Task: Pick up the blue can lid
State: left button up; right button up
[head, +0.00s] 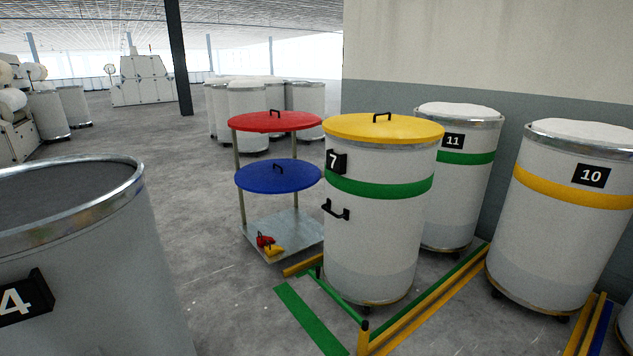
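The blue can lid (278,177) is a flat round disc with a small dark handle (278,165) on top. It lies level on the middle tier of a rack, below the red lid (275,122). Its right edge comes close to can 7 (372,240), which stands in front of the rack on the right. Neither of my grippers shows in the head view.
Can 7 wears a yellow lid (383,128). Open can 4 (85,270) stands at the near left. Cans 11 (455,185) and 10 (570,235) stand by the wall. A green rail (335,298) and floor strips lie in front. Floor left of the rack is clear.

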aim_at(276, 176)
jog(key=i+j, duration=0.1)
jog(key=i, duration=0.6)
jog(key=i+j, duration=0.15)
jog(key=i, duration=0.5)
jog(key=i+j, duration=0.1)
jog(key=i, duration=0.6)
